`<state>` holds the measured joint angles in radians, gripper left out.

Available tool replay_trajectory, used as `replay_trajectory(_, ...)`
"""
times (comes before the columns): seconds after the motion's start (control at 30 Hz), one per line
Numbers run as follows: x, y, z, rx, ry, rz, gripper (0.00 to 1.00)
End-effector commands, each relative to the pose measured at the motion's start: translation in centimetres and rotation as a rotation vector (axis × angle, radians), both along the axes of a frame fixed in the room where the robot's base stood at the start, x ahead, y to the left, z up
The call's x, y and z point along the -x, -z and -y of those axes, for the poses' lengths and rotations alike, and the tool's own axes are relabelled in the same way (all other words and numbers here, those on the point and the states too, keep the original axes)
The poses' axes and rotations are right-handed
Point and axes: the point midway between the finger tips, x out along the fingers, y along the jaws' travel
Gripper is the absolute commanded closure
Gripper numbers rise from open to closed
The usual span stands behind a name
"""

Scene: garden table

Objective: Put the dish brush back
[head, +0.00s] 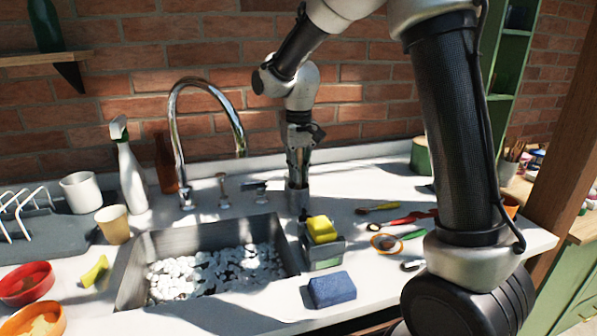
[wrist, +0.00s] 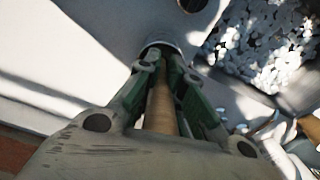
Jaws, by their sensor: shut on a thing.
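The dish brush shows as a wooden handle (wrist: 161,105) between the fingers in the wrist view; its head is hidden. My gripper (head: 298,174) is shut on this handle and points down behind the sink's right rear corner. A grey metal cup (head: 297,198) stands upright on the counter directly below the fingertips. In the wrist view the cup's round rim (wrist: 178,44) lies just past the fingertips, and the far end of the handle runs into its dark mouth. How deep the handle sits, and whether it touches the cup, I cannot tell.
The tap (head: 178,130) and a small lever stand to the left. A caddy (head: 325,250) with a yellow sponge (head: 321,228) and a blue sponge (head: 332,289) are in front. Several utensils (head: 405,220) lie to the right.

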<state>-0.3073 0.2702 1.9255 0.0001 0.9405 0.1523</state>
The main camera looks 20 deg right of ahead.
Motion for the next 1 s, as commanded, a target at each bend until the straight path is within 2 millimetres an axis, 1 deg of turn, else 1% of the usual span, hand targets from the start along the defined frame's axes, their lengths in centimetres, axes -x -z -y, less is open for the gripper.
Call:
replay_trajectory(0.53, 0.0, 0.06, 0.0, 0.0, 0.0, 0.0, 1.0)
replay_trajectory(1.0, 0.01, 0.97, 0.0, 0.0, 0.0, -0.001, 1.0)
